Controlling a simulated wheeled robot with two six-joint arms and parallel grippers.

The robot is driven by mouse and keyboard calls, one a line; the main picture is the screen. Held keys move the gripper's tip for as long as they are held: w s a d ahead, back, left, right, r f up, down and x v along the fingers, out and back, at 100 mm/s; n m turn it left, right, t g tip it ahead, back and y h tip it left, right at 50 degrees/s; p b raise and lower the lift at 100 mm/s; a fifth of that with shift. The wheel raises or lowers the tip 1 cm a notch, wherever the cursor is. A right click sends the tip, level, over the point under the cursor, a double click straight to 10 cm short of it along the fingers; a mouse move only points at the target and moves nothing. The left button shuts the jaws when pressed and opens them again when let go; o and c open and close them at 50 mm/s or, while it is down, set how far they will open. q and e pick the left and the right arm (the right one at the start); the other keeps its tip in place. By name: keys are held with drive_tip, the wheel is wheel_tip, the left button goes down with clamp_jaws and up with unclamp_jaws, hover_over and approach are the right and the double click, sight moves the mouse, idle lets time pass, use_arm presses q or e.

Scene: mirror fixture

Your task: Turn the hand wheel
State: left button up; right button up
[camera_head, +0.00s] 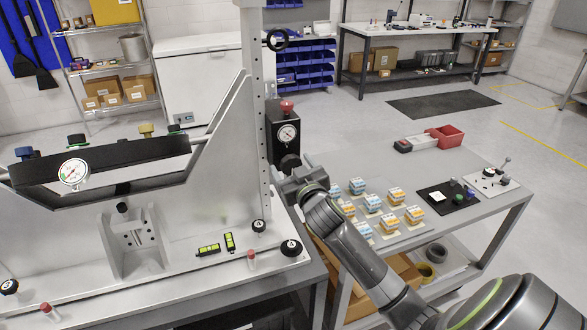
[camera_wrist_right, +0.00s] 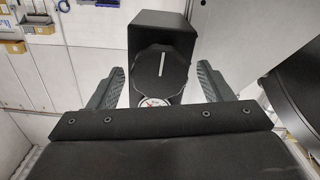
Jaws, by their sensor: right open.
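A dark hand wheel (camera_wrist_right: 163,76) with a white line on its face sits on a black box (camera_wrist_right: 150,28) in the right wrist view. In the head view, the wheel (camera_head: 290,162) is a dark round shape low on the black gauge box (camera_head: 284,116), partly hidden by my gripper. My right gripper (camera_wrist_right: 162,84) is open, with one finger on each side of the wheel and a gap to both. In the head view, my right gripper (camera_head: 291,176) is just in front of and below the wheel. My left gripper is out of view.
A gauge (camera_head: 287,133) and a red knob (camera_head: 286,106) are on the box. The grey fixture (camera_head: 225,130) stands to the left.

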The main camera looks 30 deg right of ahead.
drive_tip(key=shift+s, duration=0.1)
drive_tip(key=b+v, duration=0.3)
drive_tip(key=v, duration=1.4)
drive_tip(key=shift+s+b, duration=0.15)
drive_tip(key=shift+b, duration=0.25)
drive_tip(key=shift+f, duration=0.1)
